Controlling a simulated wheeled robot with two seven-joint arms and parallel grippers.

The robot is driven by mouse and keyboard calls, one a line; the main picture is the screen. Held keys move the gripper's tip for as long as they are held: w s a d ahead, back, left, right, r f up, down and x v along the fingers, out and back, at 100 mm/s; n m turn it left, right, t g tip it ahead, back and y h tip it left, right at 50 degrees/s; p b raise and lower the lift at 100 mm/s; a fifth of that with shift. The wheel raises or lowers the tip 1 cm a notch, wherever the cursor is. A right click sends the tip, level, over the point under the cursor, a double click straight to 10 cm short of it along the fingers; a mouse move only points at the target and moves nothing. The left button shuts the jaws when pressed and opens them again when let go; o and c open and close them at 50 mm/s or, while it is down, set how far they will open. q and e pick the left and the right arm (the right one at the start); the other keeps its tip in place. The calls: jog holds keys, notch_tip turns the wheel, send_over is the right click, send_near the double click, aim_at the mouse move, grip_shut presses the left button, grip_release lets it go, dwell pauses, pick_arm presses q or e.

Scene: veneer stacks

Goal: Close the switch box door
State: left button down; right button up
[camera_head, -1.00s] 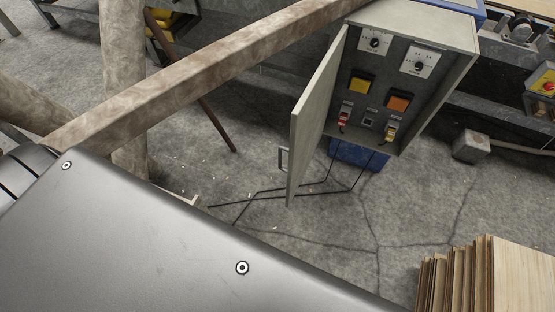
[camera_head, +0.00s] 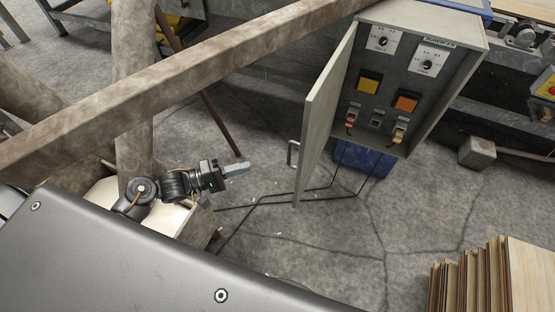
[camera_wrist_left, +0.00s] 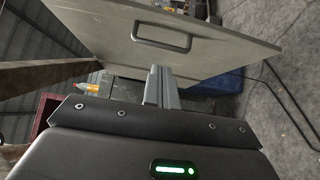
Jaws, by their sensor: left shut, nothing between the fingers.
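The grey switch box (camera_head: 385,100) stands at the upper right in the head view, with dials, yellow and orange buttons and red and yellow plugs inside. Its door (camera_head: 324,115) is open, swung out to the left. The door's handle (camera_head: 292,154) is on its outer face; in the left wrist view the door (camera_wrist_left: 220,52) and handle (camera_wrist_left: 162,36) are ahead of the fingers. My left gripper (camera_head: 237,168) is shut and empty, left of the handle and apart from it in the head view. In the wrist view its fingers (camera_wrist_left: 160,86) point towards the door. My right gripper is not in view.
A long brown beam (camera_head: 190,78) crosses above my left arm, beside an upright post (camera_head: 133,90). Black cables (camera_head: 262,200) run over the cracked floor below the box. A veneer stack (camera_head: 530,275) stands at the lower right, and a mallet-like block (camera_head: 477,152) lies at right.

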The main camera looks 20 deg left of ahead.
aim_at(289, 154)
pick_arm(q)
jog(key=p+x, duration=0.1)
jog(key=x, duration=0.9)
jog(key=shift+w+r, duration=0.1)
jog(key=shift+w, duration=0.05)
jog(key=d, duration=0.4)
jog(key=shift+s+p, duration=0.3)
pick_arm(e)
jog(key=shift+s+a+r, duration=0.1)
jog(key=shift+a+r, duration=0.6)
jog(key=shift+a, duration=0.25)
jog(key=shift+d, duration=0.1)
